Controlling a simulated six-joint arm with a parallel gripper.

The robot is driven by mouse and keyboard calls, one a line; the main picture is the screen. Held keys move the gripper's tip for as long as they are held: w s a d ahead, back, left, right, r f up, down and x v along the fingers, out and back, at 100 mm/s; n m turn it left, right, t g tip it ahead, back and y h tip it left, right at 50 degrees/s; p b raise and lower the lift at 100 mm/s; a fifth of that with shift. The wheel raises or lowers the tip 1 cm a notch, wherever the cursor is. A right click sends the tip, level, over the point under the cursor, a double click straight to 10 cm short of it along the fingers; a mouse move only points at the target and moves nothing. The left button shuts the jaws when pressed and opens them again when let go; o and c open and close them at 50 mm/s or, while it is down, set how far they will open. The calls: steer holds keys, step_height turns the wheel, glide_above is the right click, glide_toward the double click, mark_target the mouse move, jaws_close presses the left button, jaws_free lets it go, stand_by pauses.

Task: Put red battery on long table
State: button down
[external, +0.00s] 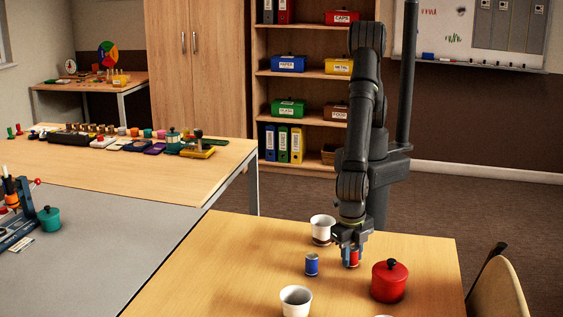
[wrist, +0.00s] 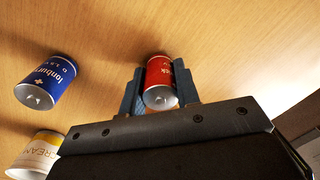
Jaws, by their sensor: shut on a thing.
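The red battery (external: 353,259) is between the fingers of my gripper (external: 350,246), over the near wooden table. In the wrist view the red battery (wrist: 160,76) shows its red label and silver end, with a dark finger of my gripper (wrist: 158,88) on each side. My gripper is shut on it. I cannot tell whether the battery touches the tabletop. A long wood-topped table (external: 90,180) stands at the left, beyond a grey tabletop, with many small items along its far side and a bare front strip.
A blue battery (external: 312,265) stands left of my gripper; a red lidded pot (external: 390,283) is to the right. White cups stand behind (external: 322,229) and in front (external: 296,301). A grey tabletop (external: 110,245) carries a teal pot (external: 49,219). A chair (external: 500,290) is at the right.

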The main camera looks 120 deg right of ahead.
steer(key=shift+f, duration=0.15)
steer(key=c, duration=1.1)
jaws_free()
steer(key=r, duration=0.5)
steer(key=w+r, duration=0.1)
steer(key=r, duration=0.4)
steer(key=w+r, duration=0.1)
steer(key=r, duration=0.5)
steer(key=shift+w, duration=0.15)
steer(key=shift+o, duration=0.5)
steer(key=shift+r, duration=0.65)
